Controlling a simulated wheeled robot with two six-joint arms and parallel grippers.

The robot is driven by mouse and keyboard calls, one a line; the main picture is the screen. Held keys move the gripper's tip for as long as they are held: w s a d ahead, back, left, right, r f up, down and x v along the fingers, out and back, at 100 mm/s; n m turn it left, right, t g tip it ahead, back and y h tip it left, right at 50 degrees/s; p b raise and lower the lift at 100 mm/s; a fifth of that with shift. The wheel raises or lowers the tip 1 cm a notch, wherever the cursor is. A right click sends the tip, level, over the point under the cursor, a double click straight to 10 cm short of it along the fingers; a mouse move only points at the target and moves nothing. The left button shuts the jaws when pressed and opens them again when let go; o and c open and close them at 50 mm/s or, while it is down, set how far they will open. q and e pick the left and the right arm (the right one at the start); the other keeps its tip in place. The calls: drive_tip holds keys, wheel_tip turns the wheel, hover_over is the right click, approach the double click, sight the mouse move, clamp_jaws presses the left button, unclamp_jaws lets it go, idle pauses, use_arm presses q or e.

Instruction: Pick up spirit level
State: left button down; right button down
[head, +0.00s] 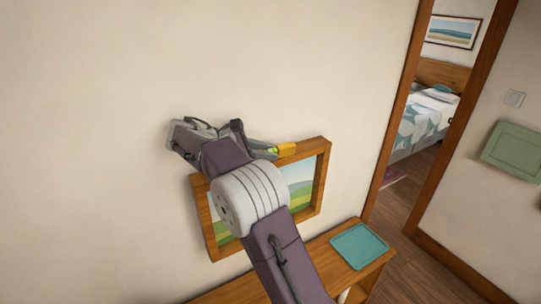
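A yellow spirit level (287,149) is at the top edge of a wood-framed landscape picture (322,180) on the wall. Only its right end shows, with a bit of bright green beside it. My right arm comes up from the bottom and crosses in front of the picture. My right gripper (262,150) is at the left part of the level, against or very near it. The wrist hides most of the fingers, so I cannot tell whether they are closed on it. The picture hangs tilted in this view. My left gripper is not in view.
A wooden shelf table (325,256) stands below the picture, with a teal tray (358,246) on it. To the right, an open doorway shows a bed (422,115). A green panel (515,150) and a light switch (514,98) are on the right wall. The left wall is bare.

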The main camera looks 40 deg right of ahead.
drive_tip(key=shift+s, duration=0.1)
drive_tip(key=shift+r, duration=0.35)
drive_tip(key=r, duration=0.2)
drive_tip(key=shift+s+d+r+b, duration=0.1)
drive_tip(key=shift+s+r+b, duration=0.1)
drive_tip(key=shift+r+b, duration=0.15)
drive_tip(key=s+d+r+b, duration=0.1)
drive_tip(key=s+r+b, duration=0.1)
drive_tip(key=s+r, duration=0.2)
drive_tip(key=s+d+r+b, duration=0.2)
drive_tip(key=s+r, duration=0.1)
drive_tip(key=s, duration=0.4)
drive_tip(key=shift+d+r+b, duration=0.25)
drive_tip(key=shift+r+b, duration=0.1)
drive_tip(key=shift+b, duration=0.05)
